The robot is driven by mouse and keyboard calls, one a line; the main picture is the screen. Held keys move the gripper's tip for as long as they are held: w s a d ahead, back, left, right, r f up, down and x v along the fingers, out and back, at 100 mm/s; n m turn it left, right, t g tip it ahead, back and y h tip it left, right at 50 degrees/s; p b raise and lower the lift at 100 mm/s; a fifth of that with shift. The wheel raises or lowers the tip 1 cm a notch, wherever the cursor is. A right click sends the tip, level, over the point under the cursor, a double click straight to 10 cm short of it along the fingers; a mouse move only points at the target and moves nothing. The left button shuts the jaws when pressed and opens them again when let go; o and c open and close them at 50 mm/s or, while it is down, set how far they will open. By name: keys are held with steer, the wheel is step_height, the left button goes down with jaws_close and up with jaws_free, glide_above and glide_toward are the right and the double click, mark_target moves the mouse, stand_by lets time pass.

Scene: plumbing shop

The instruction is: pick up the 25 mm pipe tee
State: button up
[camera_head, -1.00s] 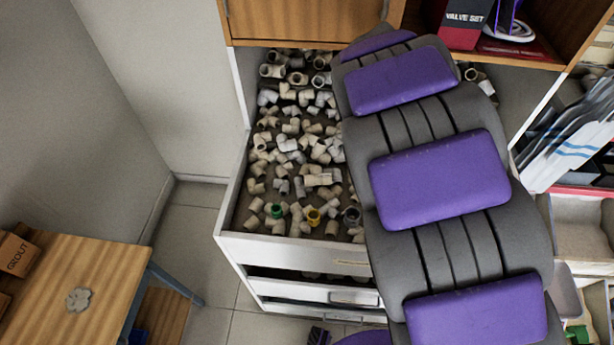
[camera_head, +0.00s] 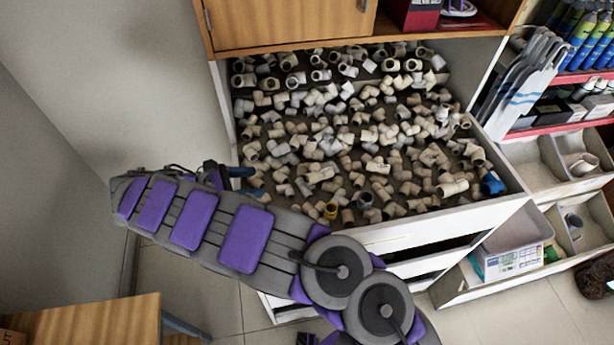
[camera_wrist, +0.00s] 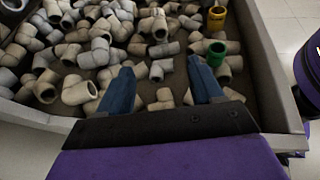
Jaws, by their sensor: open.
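An open drawer (camera_head: 450,222) holds a crowd of beige, grey and white pipe fittings, elbows and tees mixed together. I cannot tell which one is the 25 mm pipe tee; no size marks are readable. My gripper (camera_head: 250,181) is over the drawer's left side with its blue fingers apart. In the wrist view my gripper (camera_wrist: 164,84) is open and empty above the fittings. A short pale fitting (camera_wrist: 162,68) and a beige fitting (camera_wrist: 163,98) show between the fingers. My arm hides the drawer's front left corner in the head view.
A green fitting (camera_wrist: 218,48) lies near the right finger, and a yellow fitting (camera_wrist: 217,17) beyond it. A blue fitting (camera_head: 492,184) is at the drawer's right. A wooden cabinet (camera_head: 290,22) overhangs the back. A wooden table (camera_head: 95,322) stands at lower left.

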steer(key=shift+s+a+f, duration=0.15)
steer(key=shift+a+f, duration=0.15)
steer(key=shift+a, duration=0.4)
steer(key=shift+d+f, duration=0.1)
steer(key=shift+f, duration=0.1)
steer(key=b, duration=0.1)
glide_toward(308, 179)
steer(key=shift+b+x, duration=0.6)
steer(key=shift+x, duration=0.45)
steer(key=shift+w+f, duration=0.25)
steer(key=shift+f, duration=0.2)
steer(key=x, duration=0.2)
steer(key=b+x, duration=0.1)
steer(key=x, duration=0.1)
steer(key=r+x, duration=0.1)
steer(key=x, duration=0.1)
steer(key=shift+s+d+b, duration=0.3)
steer(key=shift+s+d, duration=0.05)
steer(key=shift+d, duration=0.05)
steer(key=shift+w+d+f, duration=0.2)
steer(key=shift+w, duration=0.1)
steer(key=shift+a+f, duration=0.1)
steer(key=shift+a, duration=0.5)
steer(key=shift+c, duration=0.8)
steer(key=shift+d, duration=0.4)
steer(key=c, duration=1)
